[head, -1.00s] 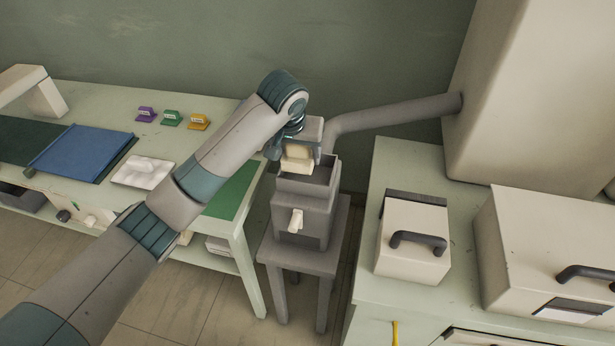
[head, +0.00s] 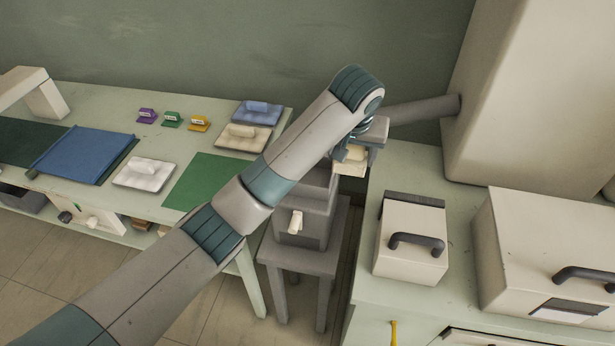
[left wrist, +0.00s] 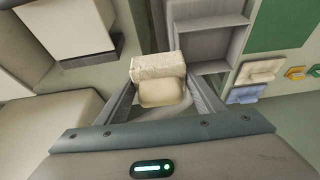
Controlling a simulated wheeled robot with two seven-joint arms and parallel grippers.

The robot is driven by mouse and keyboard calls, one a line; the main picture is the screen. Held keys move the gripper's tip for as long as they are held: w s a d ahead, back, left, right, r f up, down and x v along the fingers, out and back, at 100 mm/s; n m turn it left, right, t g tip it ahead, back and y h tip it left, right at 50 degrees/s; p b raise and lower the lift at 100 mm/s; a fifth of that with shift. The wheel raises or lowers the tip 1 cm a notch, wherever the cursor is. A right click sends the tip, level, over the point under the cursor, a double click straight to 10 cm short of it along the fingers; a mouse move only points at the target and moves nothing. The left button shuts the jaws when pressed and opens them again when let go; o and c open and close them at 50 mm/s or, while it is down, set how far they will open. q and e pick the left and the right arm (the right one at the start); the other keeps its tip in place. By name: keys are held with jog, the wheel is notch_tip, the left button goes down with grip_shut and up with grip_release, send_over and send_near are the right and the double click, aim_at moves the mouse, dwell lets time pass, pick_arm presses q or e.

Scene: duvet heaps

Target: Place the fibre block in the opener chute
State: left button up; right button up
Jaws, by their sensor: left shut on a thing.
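My left gripper (head: 352,150) is shut on the cream fibre block (head: 349,168) and holds it in the air. In the head view the block shows just right of the grey opener (head: 289,226), near the right cabinet's edge. The left wrist view shows the block's rough end (left wrist: 158,66) and a smooth cream part between the fingers (left wrist: 160,94). The opener's open-topped chute (left wrist: 208,46) lies to the right of the block there, apart from it. In the head view my arm hides most of the chute. My right gripper is not in view.
The opener stands on a grey stool (head: 297,262) between the left table (head: 75,97) and the right cabinet (head: 395,160). A grey pipe (head: 420,109) runs behind the block to a large cream housing (head: 520,110). A handled box (head: 412,240) stands on the cabinet.

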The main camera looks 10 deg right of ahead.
pick_arm(q)
jog(key=w+a+f+p, duration=0.1)
jog(key=w+a+f, duration=0.1)
jog(key=a, duration=0.1)
jog(key=w+a+f+p, duration=0.2)
jog(key=a, duration=0.1)
jog(key=w+a+f+p, duration=0.1)
jog(key=w+a+f, duration=0.1)
jog(key=a, duration=0.1)
jog(key=shift+w+a+f, duration=0.1)
jog(key=shift+w+f, duration=0.3)
jog(key=shift+f, duration=0.1)
jog(key=shift+f+p, duration=1.15)
jog(key=shift+f, duration=0.8)
jog(key=shift+f, duration=0.15)
jog(key=o, duration=0.8)
jog(key=shift+r, duration=0.2)
